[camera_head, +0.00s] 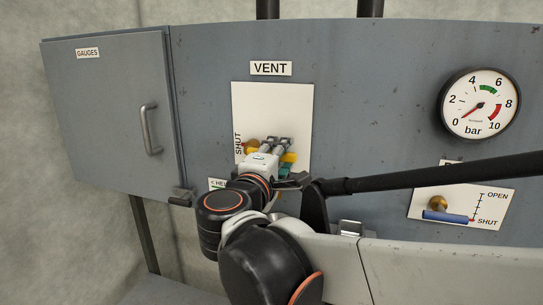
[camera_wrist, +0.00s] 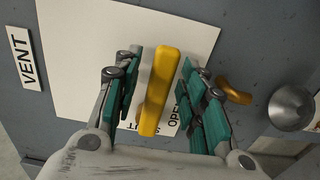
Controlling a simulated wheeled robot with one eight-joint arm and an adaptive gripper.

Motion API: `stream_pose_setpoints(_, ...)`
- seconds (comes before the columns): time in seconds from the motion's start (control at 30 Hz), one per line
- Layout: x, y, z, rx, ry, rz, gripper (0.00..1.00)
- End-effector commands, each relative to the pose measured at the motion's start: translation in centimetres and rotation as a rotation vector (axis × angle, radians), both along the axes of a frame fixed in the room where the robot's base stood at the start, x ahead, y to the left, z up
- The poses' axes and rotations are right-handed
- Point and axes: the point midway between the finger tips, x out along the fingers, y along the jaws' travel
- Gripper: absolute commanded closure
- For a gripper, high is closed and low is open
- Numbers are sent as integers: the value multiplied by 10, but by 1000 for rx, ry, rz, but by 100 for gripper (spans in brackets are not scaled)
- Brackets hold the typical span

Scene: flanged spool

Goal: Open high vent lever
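The yellow vent lever (camera_wrist: 157,88) stands off a white plate in the wrist view, with parts of it also showing beside my fingers in the head view (camera_head: 289,157). My gripper (camera_wrist: 160,60) has its green-padded fingers on either side of the lever, with narrow gaps on both sides, so it is open around it. In the head view my gripper (camera_head: 277,146) is at the lower part of the white VENT plate (camera_head: 270,105). SHUT and OPEN lettering is partly hidden by the lever and fingers in the wrist view.
A second plate with a blue lever (camera_head: 445,216), near its SHUT mark, is at right below a pressure gauge (camera_head: 479,104). A GAUGES cabinet door (camera_head: 105,115) with a handle is at left. A brass-coloured piece (camera_wrist: 234,92) lies right of my fingers, beside a metal cone (camera_wrist: 291,107).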

Motion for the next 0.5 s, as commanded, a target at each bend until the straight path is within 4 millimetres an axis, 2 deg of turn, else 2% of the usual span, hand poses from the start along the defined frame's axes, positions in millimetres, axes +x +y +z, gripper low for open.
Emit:
stream_pose_setpoints(0.03,0,0,0,0,0,0,64)
stream_pose_setpoints(0.2,0,0,0,0,0,0,100)
stream_pose_setpoints(0.5,0,0,1,-11,4,0,100)
